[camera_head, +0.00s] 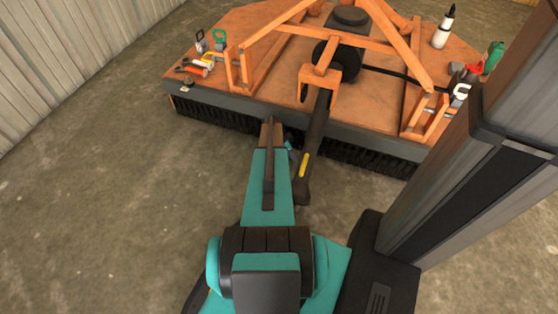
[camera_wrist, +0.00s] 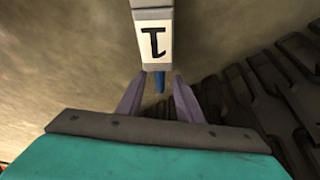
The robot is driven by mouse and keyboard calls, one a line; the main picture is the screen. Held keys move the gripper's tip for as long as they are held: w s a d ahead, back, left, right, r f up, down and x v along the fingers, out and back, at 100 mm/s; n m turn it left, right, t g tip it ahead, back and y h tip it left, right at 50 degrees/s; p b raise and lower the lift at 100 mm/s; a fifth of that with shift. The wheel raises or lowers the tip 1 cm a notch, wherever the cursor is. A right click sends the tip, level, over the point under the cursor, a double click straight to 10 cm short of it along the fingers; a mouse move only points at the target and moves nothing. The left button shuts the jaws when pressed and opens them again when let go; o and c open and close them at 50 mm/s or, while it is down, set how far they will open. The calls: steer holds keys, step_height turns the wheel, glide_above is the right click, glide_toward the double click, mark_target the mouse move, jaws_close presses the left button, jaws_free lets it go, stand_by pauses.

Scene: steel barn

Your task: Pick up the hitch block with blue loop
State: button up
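In the wrist view, a grey block with a white label bearing a dark mark, the hitch block (camera_wrist: 153,42), stands at the top and runs out of the frame. Its blue loop (camera_wrist: 160,83) points towards my palm and shows nearly edge-on. My gripper (camera_wrist: 160,76) has one finger on each side of the loop. Floor shows between the loop and both fingers, so they look apart from it. What supports the block is out of view. In the head view my teal arm covers most of this place, and only a small blue bit shows beside its end.
The sweeper's orange deck (camera_head: 270,65) holds an upright orange frame, a block with a green loop (camera_head: 219,41), a dark-looped block (camera_head: 201,42), a white bottle (camera_head: 443,30) and a green bottle (camera_head: 493,57). The floor at left is clear.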

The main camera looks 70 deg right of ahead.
jaws_close()
stand_by(0.5)
steer(key=shift+r+p, duration=0.45)
steer(key=shift+r, duration=0.4)
step_height(320, 180, up, 2)
steer(key=shift+r+p, duration=0.15)
steer(key=shift+p, duration=0.35)
steer(key=w+a+r+p, duration=0.1)
steer(key=w+a+p, duration=0.2)
steer(key=w+a, duration=0.6)
steer(key=w, duration=0.4)
steer(key=shift+a, duration=0.2)
